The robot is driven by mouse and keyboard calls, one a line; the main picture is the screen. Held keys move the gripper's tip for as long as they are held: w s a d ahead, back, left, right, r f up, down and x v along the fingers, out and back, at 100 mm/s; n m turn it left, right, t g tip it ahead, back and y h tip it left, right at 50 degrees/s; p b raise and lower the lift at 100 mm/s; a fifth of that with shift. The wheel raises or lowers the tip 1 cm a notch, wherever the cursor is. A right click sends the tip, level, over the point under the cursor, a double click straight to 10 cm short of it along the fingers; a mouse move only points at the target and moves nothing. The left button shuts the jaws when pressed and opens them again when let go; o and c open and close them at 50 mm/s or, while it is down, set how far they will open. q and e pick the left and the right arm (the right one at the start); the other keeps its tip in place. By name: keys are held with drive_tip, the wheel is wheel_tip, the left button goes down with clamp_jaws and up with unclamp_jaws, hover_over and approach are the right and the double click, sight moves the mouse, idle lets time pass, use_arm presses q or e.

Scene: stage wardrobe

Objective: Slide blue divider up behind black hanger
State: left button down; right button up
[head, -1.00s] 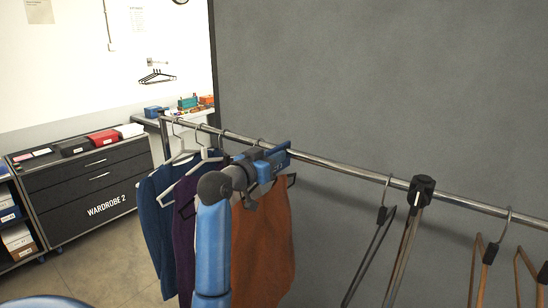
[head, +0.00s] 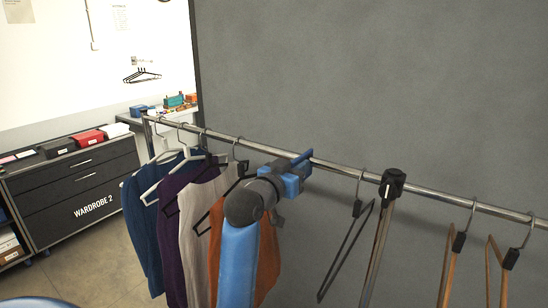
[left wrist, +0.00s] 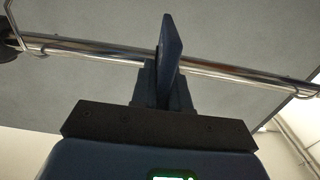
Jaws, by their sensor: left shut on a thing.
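The blue divider (head: 303,156) shows as a thin blue edge at the rail (head: 430,195) in the head view. In the left wrist view the divider (left wrist: 171,42) is a narrow upright plate crossing the rail. My left gripper (head: 294,174) is shut on it; its fingers (left wrist: 160,84) hide the plate's lower part. An empty black hanger (head: 346,250) hangs a short gap to the right of my left gripper. Another black hanger (head: 203,222) hangs on the left, among the clothes. My right gripper is not in view.
Blue, purple, beige and orange garments (head: 196,240) hang left of my arm, partly hidden by it. A post with a black clamp (head: 392,183) stands just right of the empty black hanger. Wooden hangers (head: 450,270) hang farther right. A grey panel (head: 400,80) stands behind the rail.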

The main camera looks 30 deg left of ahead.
use_arm(q)
drive_tip(key=d, duration=0.6)
drive_tip(key=d+p, duration=0.1)
drive_tip(key=d, duration=0.3)
drive_tip(key=shift+s+d, duration=0.1)
drive_tip(key=shift+s, duration=0.3)
drive_tip(key=c, duration=1.2)
unclamp_jaws()
drive_tip(key=p, duration=0.7)
approach(342, 172)
drive_tip(key=s, duration=0.3)
drive_tip(key=shift+s+a+p, duration=0.2)
drive_tip(key=shift+s+p, duration=0.4)
drive_tip(key=shift+p, duration=0.6)
